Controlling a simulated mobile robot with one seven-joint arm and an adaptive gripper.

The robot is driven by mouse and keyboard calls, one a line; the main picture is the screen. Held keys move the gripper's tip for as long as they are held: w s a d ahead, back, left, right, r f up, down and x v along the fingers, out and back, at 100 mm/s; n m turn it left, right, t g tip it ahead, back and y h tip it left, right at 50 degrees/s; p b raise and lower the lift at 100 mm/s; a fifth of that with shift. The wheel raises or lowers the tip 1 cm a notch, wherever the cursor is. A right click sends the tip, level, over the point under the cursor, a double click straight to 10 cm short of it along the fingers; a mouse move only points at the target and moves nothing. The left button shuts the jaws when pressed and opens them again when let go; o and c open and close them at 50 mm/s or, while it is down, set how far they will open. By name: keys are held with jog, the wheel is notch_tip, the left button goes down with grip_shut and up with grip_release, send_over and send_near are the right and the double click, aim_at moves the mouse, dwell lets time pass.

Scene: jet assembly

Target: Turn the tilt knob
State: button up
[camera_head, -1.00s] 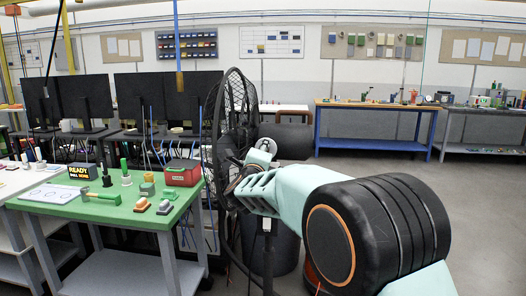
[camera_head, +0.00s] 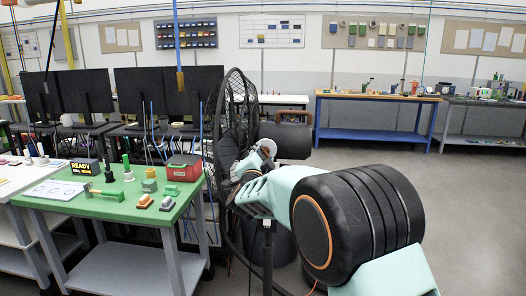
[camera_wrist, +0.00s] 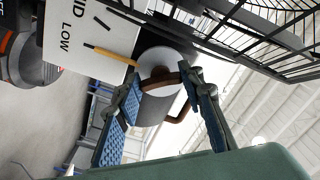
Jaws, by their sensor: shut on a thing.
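A large black caged fan (camera_head: 232,112) stands in the middle of the head view. My gripper (camera_head: 256,158) is at its right side, partly hidden by my own arm. I take this to be the tilt knob. A white panel (camera_wrist: 88,38) with a yellow pointer (camera_wrist: 108,54) and the word "LOW" is beside the knob. The fan cage (camera_wrist: 262,35) shows at upper right. The knob is not clear in the head view.
A green-topped table (camera_head: 110,205) with a red box (camera_head: 183,168) and several small parts stands at the left. A blue workbench (camera_head: 375,98) is at the back. The floor at right is clear.

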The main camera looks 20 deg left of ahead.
jog(key=shift+o, duration=0.2)
jog(key=n+p, duration=0.1)
jog(key=n, duration=0.1)
jog(key=r+n+p, duration=0.1)
jog(key=n, duration=0.1)
jog(key=shift+n, duration=0.3)
jog(key=shift+w+d+f+n+p, duration=0.1)
jog(key=shift+n+p, duration=0.35)
jog(key=shift+n, duration=0.45)
jog(key=shift+f+n+p, duration=0.1)
jog(key=shift+n+p, duration=0.35)
jog(key=shift+n, duration=0.45)
jog(key=shift+c, duration=0.2)
jog(key=o, duration=0.7)
jog(key=shift+o, duration=0.9)
jog(key=shift+w+f, duration=0.1)
jog(key=shift+f, duration=0.1)
